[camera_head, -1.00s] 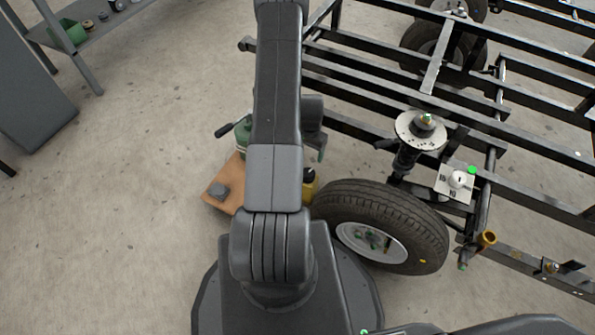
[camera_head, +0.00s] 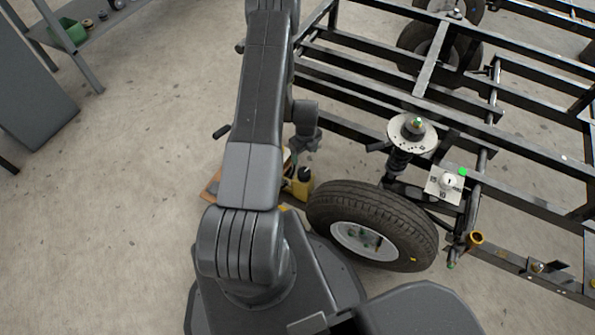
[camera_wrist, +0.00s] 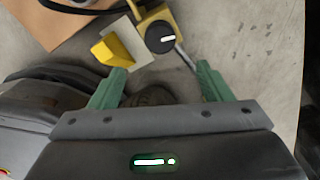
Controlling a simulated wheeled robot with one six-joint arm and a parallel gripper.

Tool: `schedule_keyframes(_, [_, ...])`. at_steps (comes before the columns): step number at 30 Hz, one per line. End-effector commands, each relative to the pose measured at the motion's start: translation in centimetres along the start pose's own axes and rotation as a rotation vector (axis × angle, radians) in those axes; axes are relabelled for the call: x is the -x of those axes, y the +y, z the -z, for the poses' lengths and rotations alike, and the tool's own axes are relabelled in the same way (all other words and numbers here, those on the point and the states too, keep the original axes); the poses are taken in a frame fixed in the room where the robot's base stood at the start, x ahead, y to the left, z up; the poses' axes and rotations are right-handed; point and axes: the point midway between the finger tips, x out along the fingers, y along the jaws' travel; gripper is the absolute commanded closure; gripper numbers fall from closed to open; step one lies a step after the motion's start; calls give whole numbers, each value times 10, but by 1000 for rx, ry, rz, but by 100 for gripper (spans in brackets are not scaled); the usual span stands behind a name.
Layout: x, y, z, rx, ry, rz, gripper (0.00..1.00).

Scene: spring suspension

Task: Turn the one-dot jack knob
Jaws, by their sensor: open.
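In the wrist view a round black knob (camera_wrist: 161,37) with a white pointer line sits on a yellow body (camera_wrist: 151,17). No dot can be made out on it. In the head view the yellow body (camera_head: 301,188) with a black top stands on the floor left of the wheel. My gripper (camera_wrist: 161,71) is open and empty, its green fingers apart. The knob lies ahead of the fingertips, roughly centred between them and not held. In the head view my arm hides part of the area around the yellow body.
A yellow wedge (camera_wrist: 115,47) lies left of the knob by a pale plate. A wooden board (camera_head: 211,187) is partly behind my arm. The tyre (camera_head: 330,203) and black frame (camera_head: 350,128) stand right. A white dial plate (camera_head: 439,190) is on the frame. Open floor lies left.

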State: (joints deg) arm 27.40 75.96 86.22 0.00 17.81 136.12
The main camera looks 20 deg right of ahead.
Motion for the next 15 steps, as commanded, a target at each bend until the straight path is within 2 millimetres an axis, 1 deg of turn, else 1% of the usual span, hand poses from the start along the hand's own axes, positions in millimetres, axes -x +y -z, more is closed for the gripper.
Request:
schedule_keyframes(4, [-6,-1,2,-41,1,0,28])
schedule_keyframes(8, [-24,-1,2,-40,2,-2,28])
schedule_keyframes(15, [-76,0,2,-38,2,-2,28])
